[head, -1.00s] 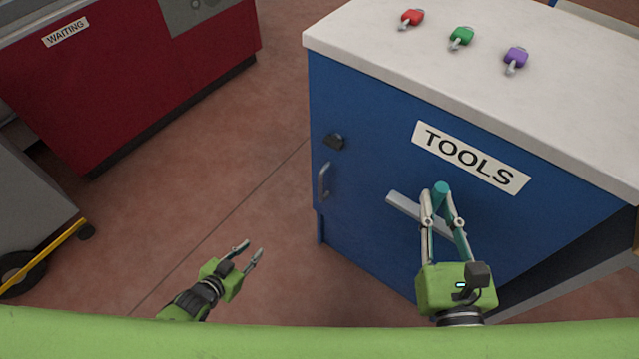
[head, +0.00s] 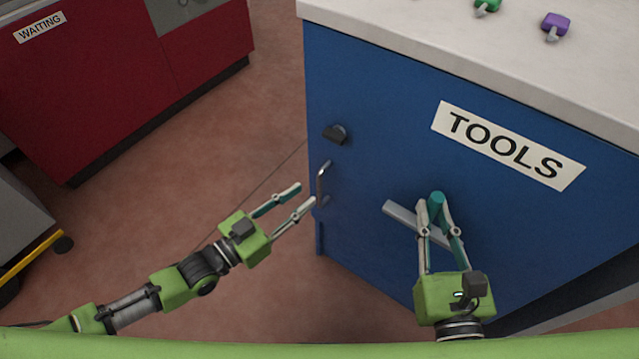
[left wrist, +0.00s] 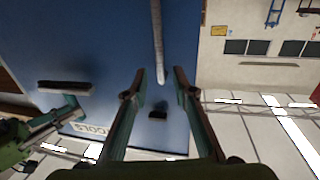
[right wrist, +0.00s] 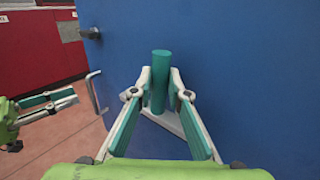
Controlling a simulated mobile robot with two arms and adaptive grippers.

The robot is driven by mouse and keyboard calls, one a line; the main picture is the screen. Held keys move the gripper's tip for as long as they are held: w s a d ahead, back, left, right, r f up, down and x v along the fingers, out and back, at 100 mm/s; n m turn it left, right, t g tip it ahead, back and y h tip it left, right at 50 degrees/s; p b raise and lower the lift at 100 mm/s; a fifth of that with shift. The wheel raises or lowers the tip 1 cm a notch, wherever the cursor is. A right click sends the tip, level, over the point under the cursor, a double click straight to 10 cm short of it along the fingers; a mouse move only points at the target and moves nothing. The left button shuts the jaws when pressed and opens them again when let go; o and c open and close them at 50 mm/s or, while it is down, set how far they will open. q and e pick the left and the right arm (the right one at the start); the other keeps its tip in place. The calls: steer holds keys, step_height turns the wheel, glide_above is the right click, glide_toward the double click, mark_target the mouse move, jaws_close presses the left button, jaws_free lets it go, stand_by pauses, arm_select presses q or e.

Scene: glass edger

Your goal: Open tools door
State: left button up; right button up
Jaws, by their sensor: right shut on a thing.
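The tools door (head: 375,110) is the blue front of a cabinet with a TOOLS label (head: 510,145); it looks closed. Its metal bar handle (head: 322,183) is at the left edge, below a black latch or lock (head: 335,134). My left gripper (head: 305,194) is open and empty, just left of the handle. In the left wrist view the handle (left wrist: 157,40) lines up between the open fingers, apparently not touching them. My right gripper (head: 436,205) is shut on a teal cylinder (right wrist: 160,80), upright in the right wrist view, in front of the door.
A grey ledge (head: 402,213) sticks out from the door by the teal cylinder. A green padlock-like item (head: 487,6) and a purple one (head: 555,26) lie on the white top (head: 430,30). A red cabinet (head: 110,90) stands left. The floor (head: 200,160) between is clear.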

mark_target(318, 186)
arm_select(q)
steer(key=x, duration=0.6)
steer(key=shift+w+d+b, duration=0.25)
steer(key=shift+b, duration=0.1)
jaws_close()
